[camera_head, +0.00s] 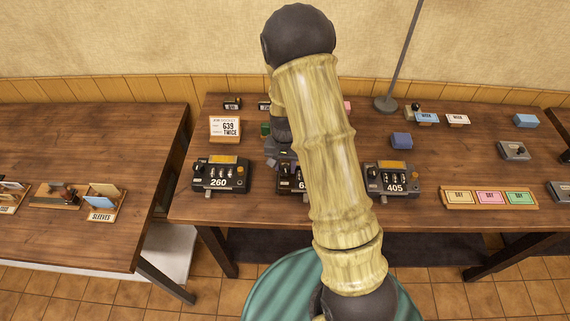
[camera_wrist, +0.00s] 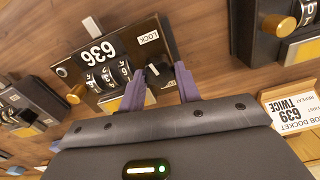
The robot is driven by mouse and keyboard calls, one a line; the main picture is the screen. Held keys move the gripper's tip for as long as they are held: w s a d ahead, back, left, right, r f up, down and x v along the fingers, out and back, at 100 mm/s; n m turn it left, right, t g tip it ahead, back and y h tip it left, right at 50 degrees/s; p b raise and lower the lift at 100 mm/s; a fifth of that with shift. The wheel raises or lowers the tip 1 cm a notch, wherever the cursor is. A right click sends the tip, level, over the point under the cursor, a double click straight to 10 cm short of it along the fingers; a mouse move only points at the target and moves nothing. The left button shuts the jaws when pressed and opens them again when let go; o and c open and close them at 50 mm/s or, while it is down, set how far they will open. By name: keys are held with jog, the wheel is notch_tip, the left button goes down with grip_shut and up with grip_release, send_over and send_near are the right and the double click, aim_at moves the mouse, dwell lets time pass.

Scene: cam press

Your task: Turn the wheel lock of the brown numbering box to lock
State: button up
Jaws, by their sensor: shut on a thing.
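The brown numbering box (camera_head: 285,184) stands in the middle of the row on the table, largely hidden behind my arm in the head view. In the wrist view the box (camera_wrist: 108,62) shows a number that looks like 636, several digit wheels (camera_wrist: 108,76), a brass knob and a LOCK label (camera_wrist: 149,38). My gripper (camera_wrist: 168,80) is at the LOCK end of the box, its two purple fingers closed around the small dark wheel lock (camera_wrist: 160,74). The exact turn of the wheel lock is hard to tell. In the head view my fingertips are hidden.
Box 260 (camera_head: 220,176) stands left and box 405 (camera_head: 393,181) right of the middle box, both close by. A docket card reading 639 TWICE (camera_head: 225,129) stands behind.

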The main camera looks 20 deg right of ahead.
aim_at(285, 167)
jog(key=shift+w, duration=0.1)
dwell(0.3)
jog(key=o, duration=0.7)
notch_tip(285, 167, up, 18)
jog(key=b, duration=0.2)
jog(key=shift+f, duration=0.25)
jog(key=s+f+n+t, duration=0.2)
jog(key=s+n, duration=0.3)
jog(key=s, duration=1)
jog(key=shift+a+f+t, duration=0.2)
jog(key=shift+f+t, duration=0.1)
